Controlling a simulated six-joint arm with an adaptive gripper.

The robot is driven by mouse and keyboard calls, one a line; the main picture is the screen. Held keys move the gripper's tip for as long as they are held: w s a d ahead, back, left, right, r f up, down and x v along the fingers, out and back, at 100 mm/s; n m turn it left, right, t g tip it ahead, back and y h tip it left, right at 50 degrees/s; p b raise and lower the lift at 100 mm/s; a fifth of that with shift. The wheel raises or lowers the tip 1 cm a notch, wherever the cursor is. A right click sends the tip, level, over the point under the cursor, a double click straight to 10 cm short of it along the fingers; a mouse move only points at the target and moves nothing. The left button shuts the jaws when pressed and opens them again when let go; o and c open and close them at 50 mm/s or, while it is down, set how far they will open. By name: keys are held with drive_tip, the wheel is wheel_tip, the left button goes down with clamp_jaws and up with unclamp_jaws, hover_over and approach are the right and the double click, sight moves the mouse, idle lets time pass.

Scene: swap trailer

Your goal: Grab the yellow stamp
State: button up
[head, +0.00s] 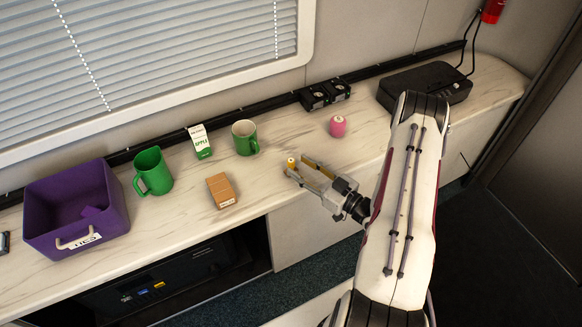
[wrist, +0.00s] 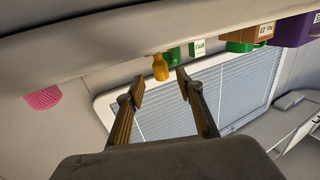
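The yellow stamp (head: 291,163) stands near the front edge of the counter, just beyond my gripper's fingertips in the head view. In the wrist view, which looks upside down, the yellow stamp (wrist: 160,68) shows in line with the gap between the fingertips, a little past them. My gripper (head: 299,168) reaches over the counter from the right. In the wrist view, my gripper (wrist: 160,86) is open with nothing between its fingers. I cannot tell whether a fingertip touches the stamp.
A pink object (head: 338,126) stands right of the stamp, further back. A brown box (head: 221,190), green mug (head: 244,138), green-and-white carton (head: 200,141), green pitcher (head: 153,172) and purple bin (head: 76,209) are to the left. Counter (head: 270,185) around the stamp is clear.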

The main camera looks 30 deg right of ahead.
sight(294, 164)
drive_tip(key=shift+r+x, duration=0.2)
drive_tip(key=shift+x, duration=1.95)
drive_tip(key=shift+a, duration=0.1)
drive_tip(key=shift+c, duration=0.3)
clamp_jaws()
